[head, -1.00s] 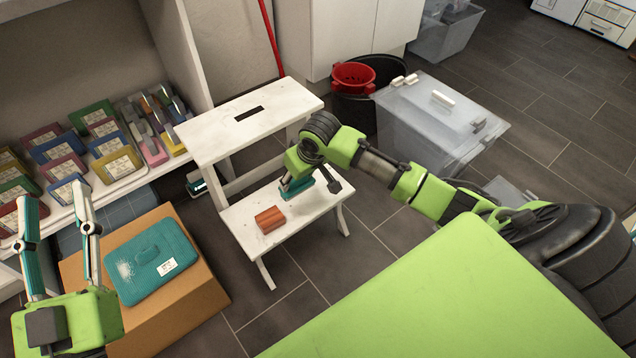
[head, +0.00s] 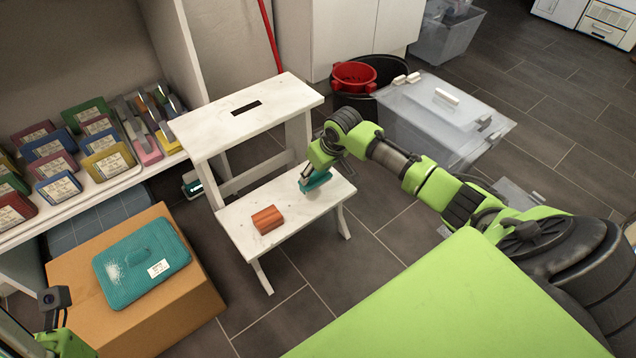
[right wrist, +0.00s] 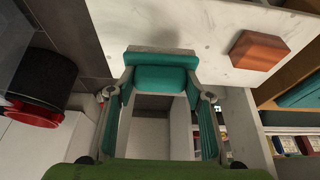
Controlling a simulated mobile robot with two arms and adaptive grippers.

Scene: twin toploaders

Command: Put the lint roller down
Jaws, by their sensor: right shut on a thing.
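My right gripper (head: 313,178) is over the right part of the lower step of the white step stool (head: 238,228). It is shut on a teal piece with a grey edge, which I take for the lint roller (head: 318,181). In the right wrist view the lint roller (right wrist: 160,76) spans the two fingertips. Its underside is hidden, and I cannot tell whether it touches the step. An orange-brown block (head: 267,219) lies on the same step, to the left. My left gripper (head: 62,342) shows only in part at the lower left, with its fingers not clearly seen.
Shelves with several coloured boxes are at the left. A clear bin (head: 425,115) and a red colander (head: 354,75) stand behind the arm. The step between the block and gripper is clear.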

